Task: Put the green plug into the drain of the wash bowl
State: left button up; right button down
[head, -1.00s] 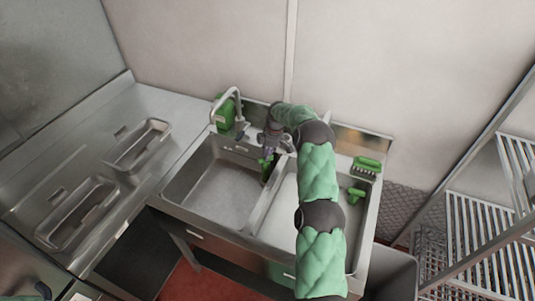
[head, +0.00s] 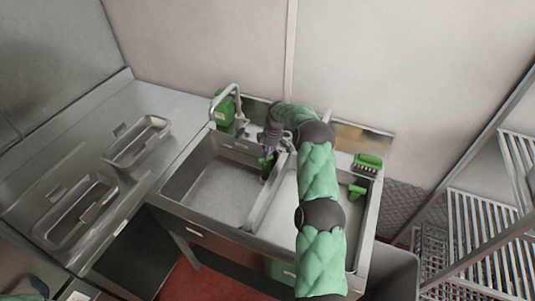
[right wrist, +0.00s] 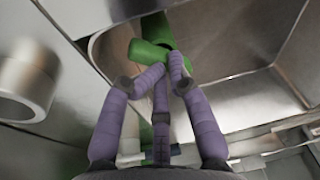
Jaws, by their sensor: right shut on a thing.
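My right gripper (head: 267,153) is at the back right of the left sink bowl (head: 212,190), close to the divider between the two bowls. It is shut on the green plug (right wrist: 150,52), which shows past the purple fingers (right wrist: 160,80) in the right wrist view. In the head view the plug (head: 265,165) is a small green shape under the gripper, partly covered by it. The drain is not clearly visible in either view.
A curved faucet (head: 238,108) and a green container (head: 224,110) stand behind the left bowl. A green brush (head: 367,163) lies at the right rim, with another green item (head: 357,190) below it. Metal trays (head: 138,142) are set in the left counter. A wire rack (head: 480,230) stands right.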

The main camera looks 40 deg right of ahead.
jog(key=shift+f, duration=0.15)
jog(key=shift+c, duration=2)
grip_release()
jog(key=shift+s+d+r+p, duration=0.15)
jog(key=shift+r+p, duration=0.25)
jog(key=shift+r, duration=0.75)
jog(key=shift+s+d+r+p, duration=0.15)
jog(key=shift+r+p, duration=0.3)
jog(key=shift+r, duration=0.75)
jog(key=shift+s+d+r+p, duration=0.1)
jog(key=shift+d+r+p, duration=0.25)
jog(key=shift+r, duration=0.8)
jog(key=shift+a, duration=0.1)
